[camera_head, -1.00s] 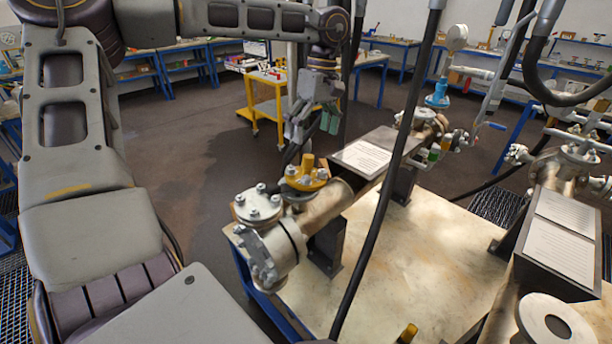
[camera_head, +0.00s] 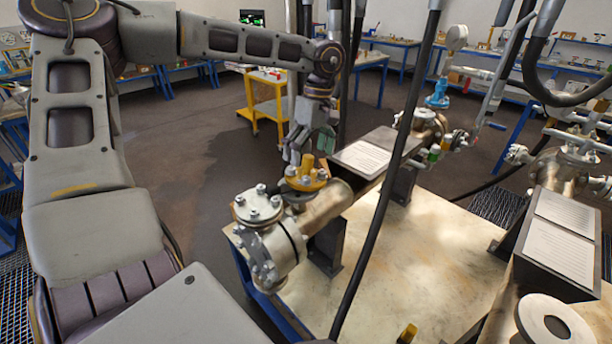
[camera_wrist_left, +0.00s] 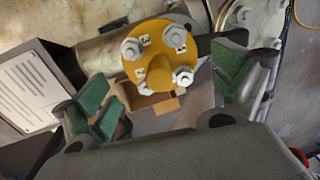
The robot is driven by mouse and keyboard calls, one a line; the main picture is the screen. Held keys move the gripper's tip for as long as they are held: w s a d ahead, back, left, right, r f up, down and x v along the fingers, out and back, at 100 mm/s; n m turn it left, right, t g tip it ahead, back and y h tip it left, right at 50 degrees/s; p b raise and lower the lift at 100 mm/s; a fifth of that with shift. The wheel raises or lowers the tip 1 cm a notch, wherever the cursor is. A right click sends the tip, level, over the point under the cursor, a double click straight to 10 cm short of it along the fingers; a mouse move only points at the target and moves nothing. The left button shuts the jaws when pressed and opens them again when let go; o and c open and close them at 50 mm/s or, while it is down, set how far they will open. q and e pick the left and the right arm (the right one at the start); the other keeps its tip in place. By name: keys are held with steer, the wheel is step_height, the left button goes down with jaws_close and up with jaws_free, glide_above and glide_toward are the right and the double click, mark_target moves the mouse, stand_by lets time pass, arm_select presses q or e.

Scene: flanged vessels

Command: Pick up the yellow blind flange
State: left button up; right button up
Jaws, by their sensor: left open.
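The yellow blind flange (camera_head: 305,182) is a round plate with an upright yellow knob, on the top of a branch of the near metal vessel (camera_head: 325,205). In the left wrist view the flange (camera_wrist_left: 163,42) shows bolts and nuts around its rim and small number marks. My left gripper (camera_head: 305,148) is just above and behind the flange in the head view, pointing down. In the left wrist view its green-padded fingers (camera_wrist_left: 168,92) are wide apart, one on each side of the flange's lower part, with nothing held. I cannot tell whether they touch the flange. My right gripper is not in view.
A grey bolted flange (camera_head: 258,205) stands close to the left of the yellow one. A plate with printed text (camera_head: 362,157) is behind right. A black hose (camera_head: 385,200) crosses in front of the bench. The pale bench top (camera_head: 430,265) is largely clear.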

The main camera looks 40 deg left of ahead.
mark_target(307, 167)
arm_select(q)
steer(key=shift+s+a+f, duration=0.1)
steer(key=shift+s+f, duration=0.05)
steer(key=shift+f, duration=0.95)
steer(key=shift+s+a+f, duration=0.1)
steer(key=shift+f, duration=0.95)
steer(key=shift+r, duration=0.1)
steer(key=c, duration=1.2)
